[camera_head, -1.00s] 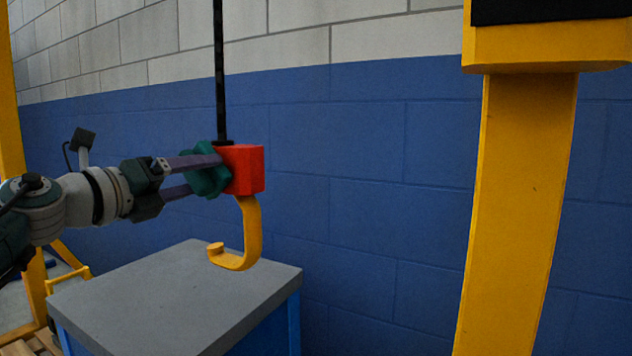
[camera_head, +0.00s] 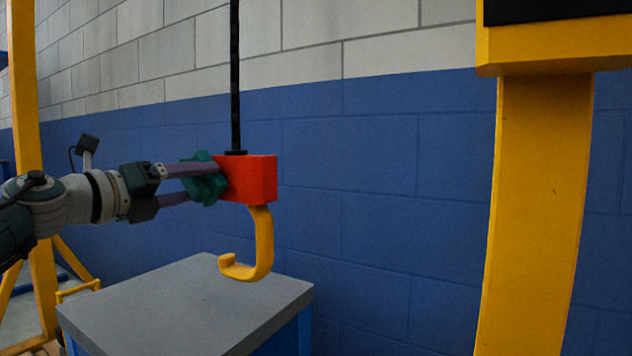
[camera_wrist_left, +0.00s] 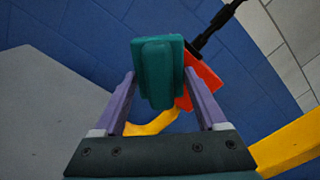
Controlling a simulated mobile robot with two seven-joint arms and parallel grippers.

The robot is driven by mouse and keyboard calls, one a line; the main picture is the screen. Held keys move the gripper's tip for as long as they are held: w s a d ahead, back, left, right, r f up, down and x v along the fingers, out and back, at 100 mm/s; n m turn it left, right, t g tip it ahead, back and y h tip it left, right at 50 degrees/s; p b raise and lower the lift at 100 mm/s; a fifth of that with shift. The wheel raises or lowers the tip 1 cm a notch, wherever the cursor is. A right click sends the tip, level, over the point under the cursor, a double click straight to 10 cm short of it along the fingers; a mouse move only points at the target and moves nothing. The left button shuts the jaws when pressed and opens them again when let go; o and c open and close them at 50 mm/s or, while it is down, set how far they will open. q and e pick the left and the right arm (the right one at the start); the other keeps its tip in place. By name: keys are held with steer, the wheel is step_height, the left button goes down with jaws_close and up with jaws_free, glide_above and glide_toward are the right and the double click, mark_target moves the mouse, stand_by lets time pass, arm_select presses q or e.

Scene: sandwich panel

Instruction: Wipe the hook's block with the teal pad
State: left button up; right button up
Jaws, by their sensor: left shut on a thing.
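The hook's block (camera_head: 254,179) is a red box hanging from a dark chain (camera_head: 235,80), with a yellow hook (camera_head: 265,245) below it. My left gripper (camera_head: 205,182) is shut on the teal pad (camera_head: 203,180), at the block's left side. The pad seems to touch the block's left part; exact contact is hard to tell. In the left wrist view the pad (camera_wrist_left: 158,72) sits between the purple fingers, with the red block (camera_wrist_left: 204,80) partly hidden behind it and the yellow hook (camera_wrist_left: 152,124) below. My right gripper is not in view.
A grey-topped table (camera_head: 190,305) with blue sides stands below the hook. A thick yellow post (camera_head: 540,210) stands at the right, and a yellow frame (camera_head: 25,120) at the left. A blue and white brick wall (camera_head: 390,170) is behind. The space between hook and post is clear.

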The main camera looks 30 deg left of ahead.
mark_target(187, 183)
arm_select(q)
steer(key=shift+s+a+r, duration=0.1)
steer(key=shift+s+r, duration=0.05)
steer(key=shift+s, duration=0.35)
steer(key=shift+s+a+p, duration=0.15)
steer(key=shift+s+p, duration=0.95)
steer(key=shift+s, duration=1.25)
steer(key=s+p, duration=0.1)
steer(key=s, duration=0.2)
steer(key=shift+a, duration=0.1)
steer(key=shift+w, duration=0.1)
steer(key=shift+w+d+b, duration=0.15)
steer(key=shift+w+b, duration=0.25)
steer(key=shift+w, duration=1.3)
steer(key=shift+w+d+b, duration=0.15)
steer(key=shift+w+b, duration=0.25)
steer(key=shift+w, duration=1.25)
